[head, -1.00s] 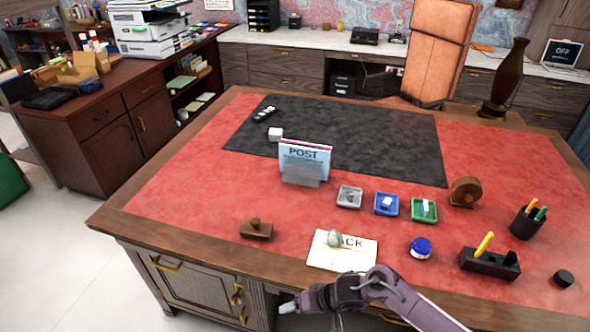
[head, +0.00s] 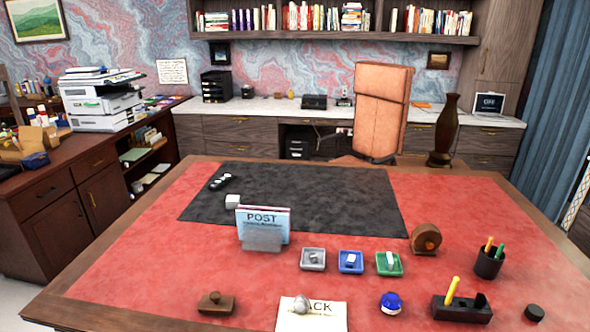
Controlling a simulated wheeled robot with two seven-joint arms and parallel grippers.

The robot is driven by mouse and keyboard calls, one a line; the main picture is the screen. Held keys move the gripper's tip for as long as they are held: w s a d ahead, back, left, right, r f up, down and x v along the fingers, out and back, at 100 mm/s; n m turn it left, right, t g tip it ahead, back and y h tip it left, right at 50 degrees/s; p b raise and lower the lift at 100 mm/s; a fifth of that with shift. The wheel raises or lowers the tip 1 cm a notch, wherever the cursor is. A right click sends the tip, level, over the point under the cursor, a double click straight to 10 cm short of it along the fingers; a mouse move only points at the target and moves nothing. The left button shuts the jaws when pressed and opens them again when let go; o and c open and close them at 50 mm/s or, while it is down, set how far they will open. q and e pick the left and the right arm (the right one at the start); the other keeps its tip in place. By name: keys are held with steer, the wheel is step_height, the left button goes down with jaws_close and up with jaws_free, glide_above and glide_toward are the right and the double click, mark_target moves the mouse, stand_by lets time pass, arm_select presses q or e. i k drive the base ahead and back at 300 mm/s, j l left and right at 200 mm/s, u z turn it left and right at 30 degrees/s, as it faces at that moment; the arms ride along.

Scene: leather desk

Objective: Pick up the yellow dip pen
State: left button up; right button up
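The yellow dip pen (head: 452,290) stands tilted in a dark pen stand (head: 462,310) at the front right of the desk. Its upper part leans to the right, and its lower end is hidden in the stand. Neither of my grippers is in view.
A black cup (head: 488,265) with orange and green pens is behind the stand. A blue-lidded jar (head: 391,304) stands to its left, a round black piece (head: 534,312) to its right. A wooden tape-like roll (head: 425,239), small trays and a letter holder (head: 262,240) stand farther back.

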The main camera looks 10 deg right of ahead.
mark_target(455, 283)
steer(key=i+l+z, duration=0.15)
steer(key=l+z, duration=0.2)
steer(key=i+l+z, duration=0.15)
steer(key=l+z, duration=0.2)
steer(key=i+l+z, duration=0.2)
steer(key=z, duration=0.15)
steer(key=l, duration=0.1)
